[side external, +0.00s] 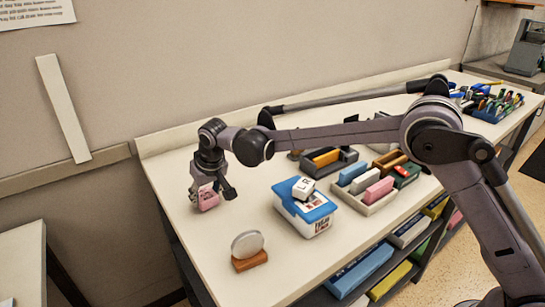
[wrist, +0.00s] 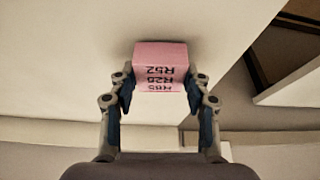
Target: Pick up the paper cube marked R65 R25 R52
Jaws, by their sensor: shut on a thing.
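The pink paper cube (wrist: 160,58) is between the two fingers of my gripper (wrist: 160,98) in the wrist view. Its near face carries black print reading R65, R25 and R52, upside down in this view. In the side view the pink cube (side external: 208,200) hangs under my gripper (side external: 211,187) at the left end of the white table. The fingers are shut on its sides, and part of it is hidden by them. I cannot tell for sure whether its underside touches the table.
On the table (side external: 290,268) stand a blue-lidded box (side external: 318,212) with a white block (side external: 303,190) on it, a round disc on a wooden base (side external: 248,247), and a tray of coloured blocks (side external: 362,205). Bare tabletop lies between my gripper and the disc.

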